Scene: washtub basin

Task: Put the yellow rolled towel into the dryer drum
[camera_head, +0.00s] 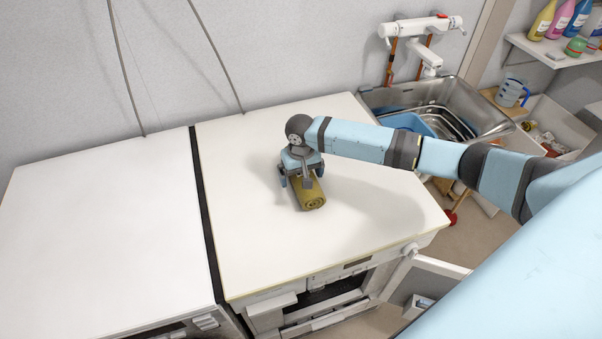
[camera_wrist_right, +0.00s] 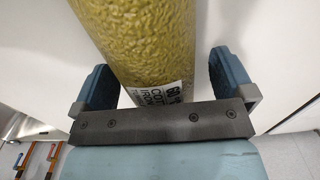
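The yellow rolled towel (camera_head: 312,201) lies on the white top of the right-hand machine (camera_head: 270,245), with its spiral end facing the front. My right gripper (camera_head: 298,180) is above its rear part, pointing down. In the right wrist view, the yellow towel (camera_wrist_right: 140,40) lies between two blue fingers, with gaps visible on both sides. The gripper is open around it. A white label shows on the towel near the palm. The machine's front is seen steeply from above; an open door (camera_head: 408,268) stands at its right. The drum's inside is hidden. My left gripper is not in view.
Another white machine (camera_head: 95,235) stands at the left, across a dark gap. A metal sink (camera_head: 485,117) with a blue basin (camera_head: 408,123) is behind my right arm. A shelf (camera_head: 550,48) holds several bottles. Most of both machine tops is clear.

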